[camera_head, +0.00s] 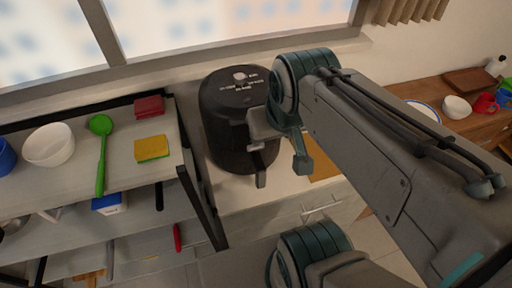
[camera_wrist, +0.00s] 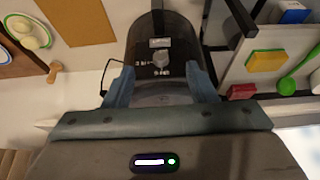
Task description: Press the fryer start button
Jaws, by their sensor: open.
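The fryer (camera_head: 226,140) is a black rounded appliance on the counter in the head view. Its top carries white markings and a small pale knob or button (camera_head: 240,77). In the wrist view the fryer (camera_wrist: 178,28) lies straight ahead, with a grey knob (camera_wrist: 160,59) and white labels on its top. My gripper (camera_head: 281,172) is at the fryer's right side in the head view and covers part of it. In the wrist view my gripper (camera_wrist: 160,84) has its fingers apart with nothing held, the knob showing between and beyond them. Contact with the fryer cannot be told.
A shelf unit (camera_head: 197,165) stands left of the fryer, holding a white bowl (camera_head: 49,145), a green ladle (camera_head: 101,150) and sponges (camera_head: 151,148). A window (camera_head: 220,25) is behind. A wooden table (camera_head: 440,88) with dishes is at right. A brown board (camera_wrist: 76,20) lies beside the fryer.

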